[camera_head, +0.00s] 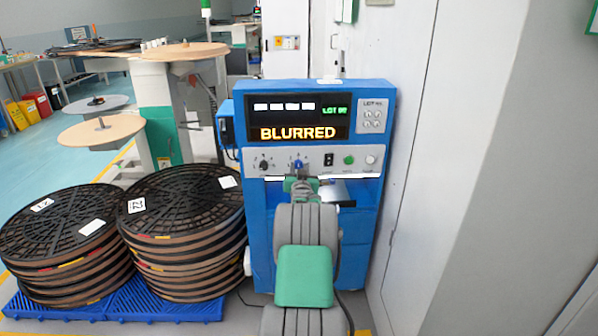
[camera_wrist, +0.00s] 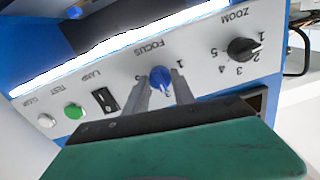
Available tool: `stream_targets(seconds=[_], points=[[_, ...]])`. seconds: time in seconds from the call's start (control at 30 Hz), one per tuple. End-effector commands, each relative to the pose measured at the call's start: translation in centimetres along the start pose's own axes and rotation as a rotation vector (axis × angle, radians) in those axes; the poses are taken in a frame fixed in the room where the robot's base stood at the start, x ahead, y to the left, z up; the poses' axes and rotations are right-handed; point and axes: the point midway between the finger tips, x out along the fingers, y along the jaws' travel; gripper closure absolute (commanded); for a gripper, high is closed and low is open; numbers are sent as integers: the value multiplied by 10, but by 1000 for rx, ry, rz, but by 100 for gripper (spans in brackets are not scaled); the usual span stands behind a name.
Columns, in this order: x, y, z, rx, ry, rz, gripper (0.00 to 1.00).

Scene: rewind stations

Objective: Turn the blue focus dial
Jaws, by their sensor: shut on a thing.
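The blue focus dial (camera_wrist: 160,79) sits on the white control panel under the label FOCUS, with numbers around it. My gripper (camera_wrist: 160,90) has its two grey fingers on either side of the dial and is shut on it. In the head view the dial (camera_head: 298,164) shows above my arm, and my gripper (camera_head: 300,178) reaches up to it from below. The screen (camera_head: 298,117) above the panel reads BLURRED in orange. The dial's exact setting is hard to read.
The black zoom dial (camera_wrist: 242,48) is beside the focus dial. A black lamp switch (camera_wrist: 105,99), a green test button (camera_wrist: 74,111) and a white clear button (camera_wrist: 46,121) share the panel. Stacks of black reels (camera_head: 183,203) stand left of the blue machine; a wall is close on the right.

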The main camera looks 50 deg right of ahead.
Motion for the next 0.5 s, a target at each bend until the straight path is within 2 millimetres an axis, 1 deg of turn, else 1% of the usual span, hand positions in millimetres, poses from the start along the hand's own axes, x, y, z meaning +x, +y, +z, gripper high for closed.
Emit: stream_targets(seconds=[0.03,0.27,0.5], points=[[0,1,3,-18,1,1,100],[0,1,6,-165,3,1,100],[0,1,6,-379,4,2,100]])
